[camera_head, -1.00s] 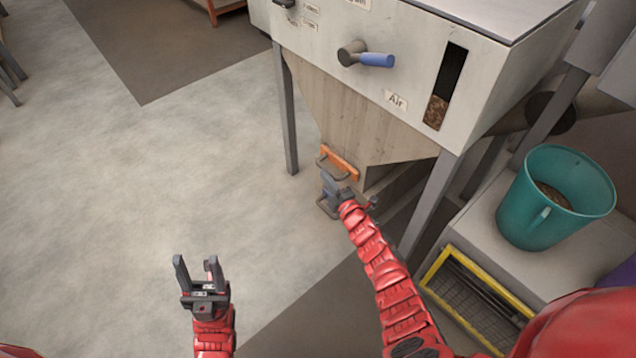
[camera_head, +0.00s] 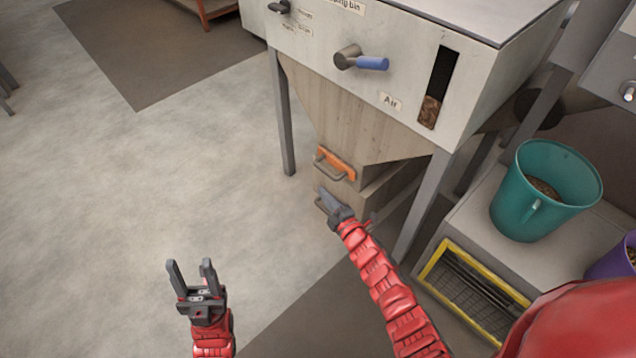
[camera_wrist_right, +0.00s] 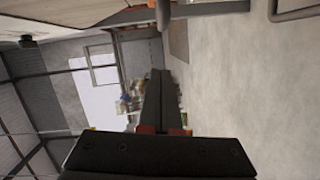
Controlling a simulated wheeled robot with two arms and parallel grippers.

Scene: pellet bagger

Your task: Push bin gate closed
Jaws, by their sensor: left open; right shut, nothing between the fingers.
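The bin gate is an orange plate with a grey handle (camera_head: 335,163) at the lower end of the hopper (camera_head: 350,125). My right gripper (camera_head: 328,200) is shut and empty, just below the orange plate in the head view. Whether it touches the gate or the bin cannot be told. In the right wrist view, its closed dark fingers (camera_wrist_right: 160,100) point out over the floor, with nothing between them. My left gripper (camera_head: 190,270) is open and empty over bare floor at the lower left.
The bin's white front has a blue-handled lever (camera_head: 365,60) and a sight window (camera_head: 438,85). A grey leg (camera_head: 425,205) stands right of my right arm. A teal bucket (camera_head: 540,195) sits on a ledge by a yellow-framed grate (camera_head: 475,290).

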